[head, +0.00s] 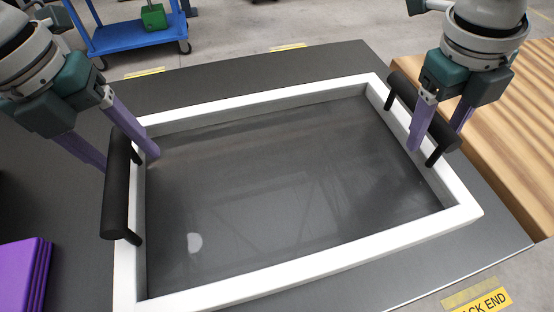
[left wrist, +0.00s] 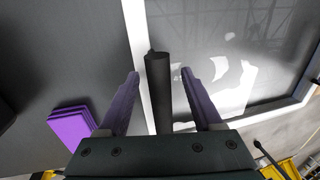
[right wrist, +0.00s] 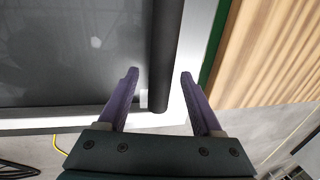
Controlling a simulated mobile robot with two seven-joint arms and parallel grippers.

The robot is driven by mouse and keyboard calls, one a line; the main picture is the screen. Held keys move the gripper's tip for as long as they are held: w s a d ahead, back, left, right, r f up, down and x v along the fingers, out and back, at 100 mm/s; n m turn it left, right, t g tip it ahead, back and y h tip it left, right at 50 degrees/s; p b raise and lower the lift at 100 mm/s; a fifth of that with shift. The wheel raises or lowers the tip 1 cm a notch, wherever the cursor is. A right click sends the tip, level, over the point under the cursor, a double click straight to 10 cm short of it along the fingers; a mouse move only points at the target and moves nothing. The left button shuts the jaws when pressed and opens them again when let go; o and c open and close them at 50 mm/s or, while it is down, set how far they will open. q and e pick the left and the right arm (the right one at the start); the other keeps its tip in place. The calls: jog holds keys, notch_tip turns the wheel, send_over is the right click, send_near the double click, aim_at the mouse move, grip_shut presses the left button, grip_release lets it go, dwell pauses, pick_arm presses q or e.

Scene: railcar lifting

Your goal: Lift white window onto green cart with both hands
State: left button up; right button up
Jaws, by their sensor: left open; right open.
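The white window (head: 300,261) lies flat on a dark table, a white frame around a dark see-through pane. It has a black bar handle (head: 117,185) on its left side and another black handle (head: 422,110) on its right side. My left gripper (head: 130,162) is open with its purple fingers on either side of the left handle, which also shows between them in the left wrist view (left wrist: 158,90). My right gripper (head: 436,140) is open, its fingers on either side of the right handle (right wrist: 165,60).
The dark table (head: 250,92) has bare room behind the window. Purple flat pieces (head: 22,272) lie stacked at the front left. A wooden surface (head: 510,120) adjoins on the right. A green block (head: 153,16) sits on the blue cart. Yellow floor labels (head: 480,297) show beyond the table.

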pick_arm(q)
grip_shut()
pick_arm(e)
grip_shut()
dwell(1.1)
pick_arm(q)
jog(key=shift+r, duration=0.35)
pick_arm(e)
jog(key=shift+r, duration=0.25)
